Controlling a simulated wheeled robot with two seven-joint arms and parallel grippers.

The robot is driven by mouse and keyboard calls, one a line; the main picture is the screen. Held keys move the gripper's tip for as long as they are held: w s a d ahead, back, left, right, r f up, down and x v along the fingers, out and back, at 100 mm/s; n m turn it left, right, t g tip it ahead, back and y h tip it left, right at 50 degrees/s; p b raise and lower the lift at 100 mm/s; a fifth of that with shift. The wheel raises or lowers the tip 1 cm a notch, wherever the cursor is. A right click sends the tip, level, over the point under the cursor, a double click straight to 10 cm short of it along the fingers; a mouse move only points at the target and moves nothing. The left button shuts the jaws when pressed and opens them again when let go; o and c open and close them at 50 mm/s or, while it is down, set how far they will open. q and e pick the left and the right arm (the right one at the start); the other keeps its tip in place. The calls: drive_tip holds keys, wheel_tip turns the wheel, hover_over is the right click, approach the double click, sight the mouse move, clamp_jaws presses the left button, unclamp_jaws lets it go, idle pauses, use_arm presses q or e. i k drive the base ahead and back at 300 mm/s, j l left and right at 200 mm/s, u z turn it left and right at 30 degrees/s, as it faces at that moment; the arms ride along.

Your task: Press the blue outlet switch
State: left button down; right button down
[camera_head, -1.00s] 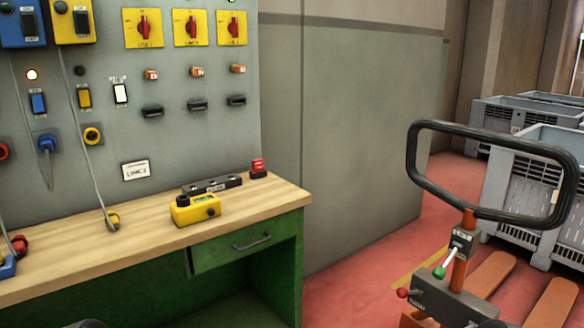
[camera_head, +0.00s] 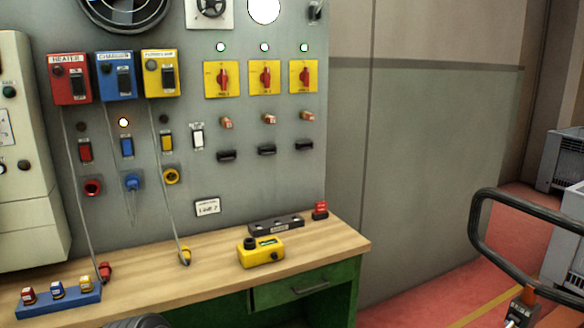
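The blue outlet switch (camera_head: 127,145) is a small blue rocker on the grey wall panel, left of centre in the head view. An orange-white lamp glows just above it, and a blue socket (camera_head: 132,182) with a blue plug in it sits below. A red switch (camera_head: 86,151) is to its left and a yellow switch (camera_head: 167,142) to its right. A blue box (camera_head: 117,77) with a dark switch is mounted above. Neither of my grippers shows in the view.
A wooden workbench (camera_head: 330,240) with green drawers stands below the panel. On it are a yellow control box (camera_head: 261,252), a dark strip (camera_head: 276,225) and a blue tray (camera_head: 60,303) of small plugs. A pallet jack handle (camera_head: 478,240) is at the right over red floor.

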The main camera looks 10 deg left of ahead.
sight(127, 148)
drive_tip(key=u, duration=1.25)
